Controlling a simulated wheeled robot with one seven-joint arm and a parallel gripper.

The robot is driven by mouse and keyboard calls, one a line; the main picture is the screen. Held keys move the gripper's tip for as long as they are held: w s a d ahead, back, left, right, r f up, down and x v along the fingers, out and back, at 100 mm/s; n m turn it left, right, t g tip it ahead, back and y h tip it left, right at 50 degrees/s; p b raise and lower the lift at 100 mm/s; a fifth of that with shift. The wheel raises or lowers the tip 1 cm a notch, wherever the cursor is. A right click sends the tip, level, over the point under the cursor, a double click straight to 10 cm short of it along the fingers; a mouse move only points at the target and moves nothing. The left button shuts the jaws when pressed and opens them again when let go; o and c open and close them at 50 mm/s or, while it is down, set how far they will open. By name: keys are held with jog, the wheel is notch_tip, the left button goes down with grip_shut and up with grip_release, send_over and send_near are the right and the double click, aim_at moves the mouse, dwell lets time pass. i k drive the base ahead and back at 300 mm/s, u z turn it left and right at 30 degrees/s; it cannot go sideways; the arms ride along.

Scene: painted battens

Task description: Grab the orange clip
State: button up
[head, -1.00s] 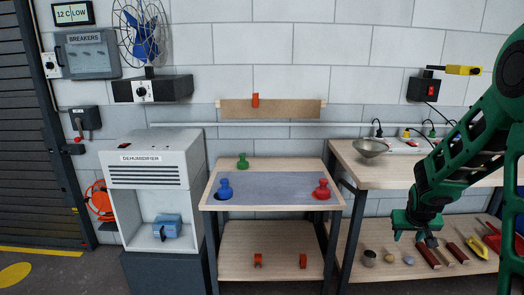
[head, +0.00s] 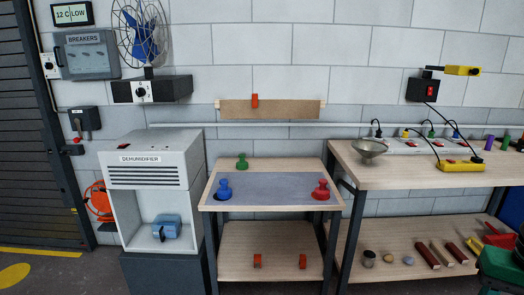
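An orange clip (head: 254,101) sits on the top edge of a tan batten (head: 285,109) mounted on the wall above the small table. Two more orange clips stand on the table's lower shelf, one left of the middle (head: 257,261) and one to the right (head: 303,261). All are small in the head view, and nothing touches them. My gripper is out of view; only a green part of my arm shows at the bottom right edge, far from the clips.
The small table (head: 270,171) bears a blue mat (head: 270,186) and green (head: 242,162), blue (head: 224,189) and red (head: 320,190) pieces. A dehumidifier (head: 153,160) stands left. The workbench (head: 385,181) at right holds a bowl (head: 369,149), sockets and tools.

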aim_at(254, 96)
jog(key=u, duration=0.65)
jog(key=i, duration=1.2)
jog(key=u, duration=0.3)
jog(key=i, duration=1.1)
jog(key=z, duration=0.4)
